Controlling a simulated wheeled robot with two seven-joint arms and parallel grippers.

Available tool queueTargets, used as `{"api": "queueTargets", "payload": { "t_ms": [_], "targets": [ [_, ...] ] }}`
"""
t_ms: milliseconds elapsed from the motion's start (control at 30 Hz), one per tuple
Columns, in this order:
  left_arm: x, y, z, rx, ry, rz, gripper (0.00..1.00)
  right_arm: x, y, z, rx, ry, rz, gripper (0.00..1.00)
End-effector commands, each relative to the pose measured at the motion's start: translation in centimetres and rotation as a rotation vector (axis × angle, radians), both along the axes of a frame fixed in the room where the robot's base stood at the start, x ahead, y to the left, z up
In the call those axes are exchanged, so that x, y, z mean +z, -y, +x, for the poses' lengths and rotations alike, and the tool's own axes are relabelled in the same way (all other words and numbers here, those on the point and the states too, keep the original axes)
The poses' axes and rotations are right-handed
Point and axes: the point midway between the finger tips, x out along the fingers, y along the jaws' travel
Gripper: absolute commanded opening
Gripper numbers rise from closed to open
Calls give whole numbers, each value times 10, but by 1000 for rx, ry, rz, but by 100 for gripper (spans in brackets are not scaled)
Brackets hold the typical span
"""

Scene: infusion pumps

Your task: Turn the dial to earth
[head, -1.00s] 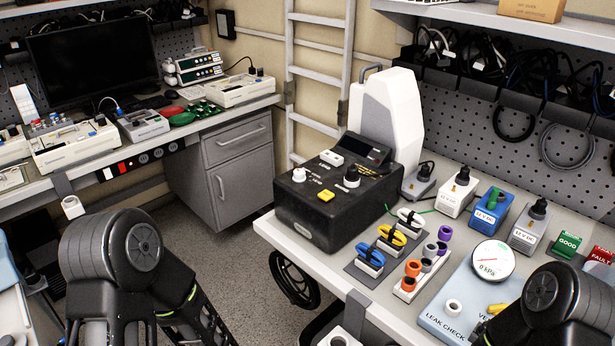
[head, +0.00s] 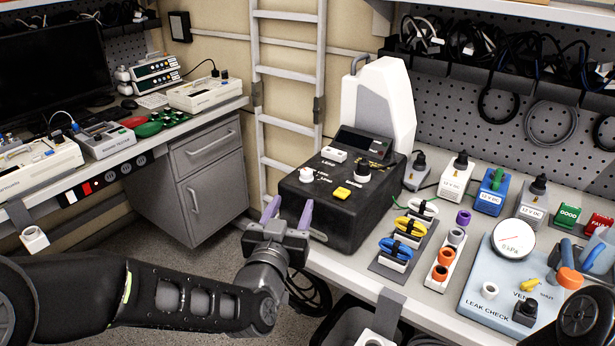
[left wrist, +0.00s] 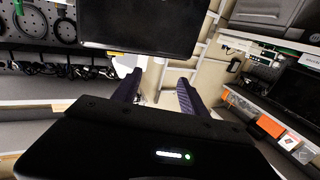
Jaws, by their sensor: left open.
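The black tester box (head: 340,196) stands at the left end of the bench. On its top are a white dial (head: 306,174), a black knob (head: 362,173), a yellow button (head: 341,193) and a small dark display (head: 363,143). The printing around the dials is too small to read. My left gripper (head: 287,209) is open and empty, its purple fingers just in front of the box's left side, below the white dial and apart from it. The fingers also show spread in the left wrist view (left wrist: 158,90), where I cannot make out the dial. My right gripper is not visible.
Colored clips (head: 404,237) and orange and purple caps (head: 458,236) lie right of the box. A leak check panel (head: 480,292) with a gauge (head: 513,237) is farther right. A white and grey case (head: 384,98) stands behind the box. Open floor lies left of the bench.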

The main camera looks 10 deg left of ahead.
Motion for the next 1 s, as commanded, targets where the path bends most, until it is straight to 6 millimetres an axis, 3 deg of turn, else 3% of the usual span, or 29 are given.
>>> {"api": "queueTargets", "payload": {
  "t_ms": [367,800,1000],
  "targets": [
    [-1,0,11,0,-3,0,51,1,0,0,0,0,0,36],
    [-1,-1,88,0,-4,3,51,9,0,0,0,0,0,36],
    [-1,-2,114,0,-4,1,51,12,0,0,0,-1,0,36]
  ]
}}
